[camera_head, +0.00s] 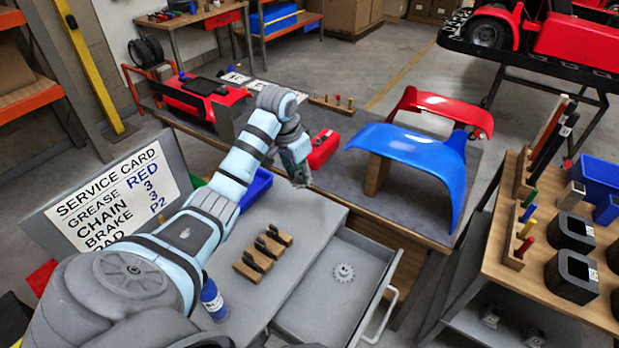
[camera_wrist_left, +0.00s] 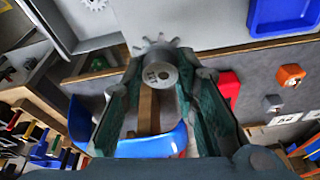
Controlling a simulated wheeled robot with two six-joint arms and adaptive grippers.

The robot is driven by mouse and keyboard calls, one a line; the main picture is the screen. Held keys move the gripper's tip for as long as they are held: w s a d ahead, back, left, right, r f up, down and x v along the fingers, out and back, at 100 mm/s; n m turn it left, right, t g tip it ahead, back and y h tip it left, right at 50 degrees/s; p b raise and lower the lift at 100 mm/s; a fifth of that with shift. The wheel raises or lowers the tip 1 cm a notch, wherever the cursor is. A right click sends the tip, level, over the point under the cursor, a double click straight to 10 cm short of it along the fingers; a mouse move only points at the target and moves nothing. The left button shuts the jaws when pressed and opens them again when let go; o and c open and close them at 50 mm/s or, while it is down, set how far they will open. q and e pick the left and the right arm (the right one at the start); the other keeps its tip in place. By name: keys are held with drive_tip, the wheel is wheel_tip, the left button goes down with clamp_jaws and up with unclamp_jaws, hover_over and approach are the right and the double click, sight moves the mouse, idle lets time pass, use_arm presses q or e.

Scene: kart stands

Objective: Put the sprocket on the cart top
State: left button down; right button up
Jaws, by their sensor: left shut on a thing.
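My left gripper (camera_head: 298,172) is raised near the far edge of the grey cart top (camera_head: 312,213). In the left wrist view, the gripper (camera_wrist_left: 160,78) is shut on a grey toothed sprocket (camera_wrist_left: 158,72) with a round hub. The sprocket sits between the fingertips, and I cannot make it out in the head view. The cart top is also seen in the left wrist view (camera_wrist_left: 190,22). My right gripper is not in view.
On the cart top are a blue bin (camera_head: 256,187), wooden blocks with black pieces (camera_head: 262,250), a blue bottle (camera_head: 212,300) and a service card (camera_head: 112,196). Bare top lies right of the blocks. Beyond, a bench holds a red box (camera_head: 323,148) and a blue fender (camera_head: 425,152).

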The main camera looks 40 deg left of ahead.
sight(304, 223)
use_arm(q)
wheel_tip(304, 223, down, 18)
drive_tip(key=shift+r+b, duration=0.2)
drive_tip(key=shift+b, duration=0.7)
drive_tip(key=c, duration=1.3)
unclamp_jaws()
drive_tip(key=shift+r, duration=0.25)
drive_tip(key=p+v, duration=0.2)
drive_tip(key=v, duration=0.9)
drive_tip(key=shift+s+d+r, duration=0.1)
drive_tip(key=shift+s+r, duration=0.1)
drive_tip(key=shift+r, duration=0.15)
